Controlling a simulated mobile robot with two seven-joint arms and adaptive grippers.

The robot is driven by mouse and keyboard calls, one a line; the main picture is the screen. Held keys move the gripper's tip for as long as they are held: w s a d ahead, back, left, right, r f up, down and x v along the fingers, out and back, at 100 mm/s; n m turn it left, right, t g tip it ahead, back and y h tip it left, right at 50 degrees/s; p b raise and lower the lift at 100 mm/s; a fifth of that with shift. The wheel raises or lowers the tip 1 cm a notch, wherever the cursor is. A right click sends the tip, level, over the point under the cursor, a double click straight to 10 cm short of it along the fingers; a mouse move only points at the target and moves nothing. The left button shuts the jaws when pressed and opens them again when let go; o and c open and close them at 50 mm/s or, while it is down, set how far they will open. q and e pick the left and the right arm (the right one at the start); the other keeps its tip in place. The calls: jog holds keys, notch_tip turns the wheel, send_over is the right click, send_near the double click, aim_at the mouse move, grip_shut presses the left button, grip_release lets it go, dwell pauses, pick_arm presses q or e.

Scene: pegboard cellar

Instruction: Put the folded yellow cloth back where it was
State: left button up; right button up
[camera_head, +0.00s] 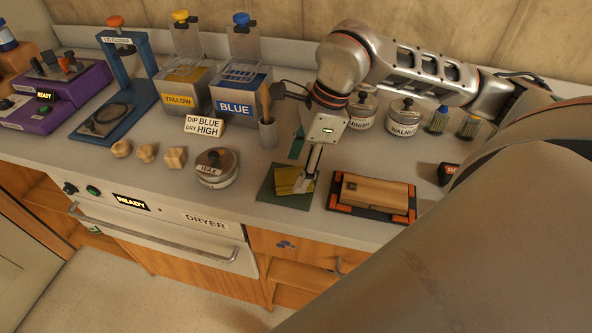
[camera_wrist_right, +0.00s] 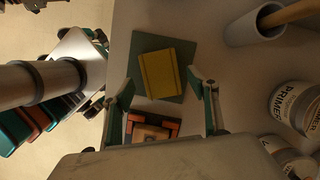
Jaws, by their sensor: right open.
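The folded yellow cloth (camera_head: 287,181) lies flat on a dark green mat (camera_head: 268,190) near the front edge of the counter. In the right wrist view the cloth (camera_wrist_right: 159,73) sits within the mat (camera_wrist_right: 143,42), slightly turned. My right gripper (camera_head: 309,183) points down at the cloth's right side in the head view. In the wrist view my right gripper (camera_wrist_right: 162,90) has its fingers spread wide with nothing between them, and the cloth shows whole beyond them. I cannot tell how far above the counter the fingertips are. My left gripper is not in view.
A wooden block (camera_head: 374,192) in an orange-cornered holder stands right of the mat. A wax tin (camera_head: 217,168) is to the left. A cup with a wooden handle (camera_head: 268,132) stands behind, with tins, including a walnut one (camera_head: 403,118), further right. The dryer (camera_head: 170,222) is below.

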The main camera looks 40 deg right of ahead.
jog(key=v, duration=1)
jog(key=shift+f, duration=0.1)
